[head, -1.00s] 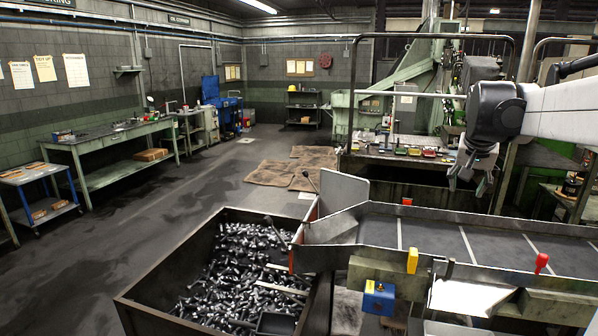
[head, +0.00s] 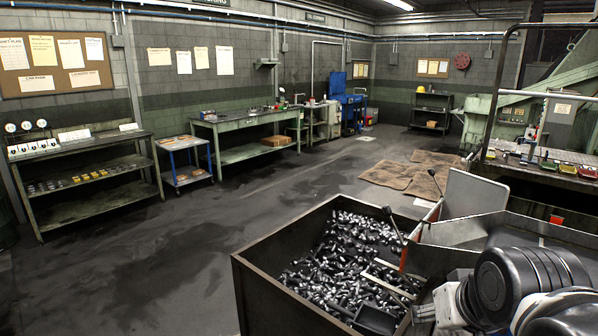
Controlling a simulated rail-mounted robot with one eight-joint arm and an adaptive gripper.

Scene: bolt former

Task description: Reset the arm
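My arm shows at the lower right of the head view as dark ribbed joints (head: 530,280) with a silver section beside them. It is in front of the conveyor and hides much of it. I can make out no gripper fingers, so whether the gripper is open or holds anything is not shown.
A dark metal bin (head: 275,292) of loose bolts (head: 345,262) stands just left of my arm. A metal chute plate (head: 470,195) rises behind it. A workbench (head: 245,122), blue cart (head: 185,160) and shelf (head: 85,172) line the left wall. The floor (head: 140,260) between is clear.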

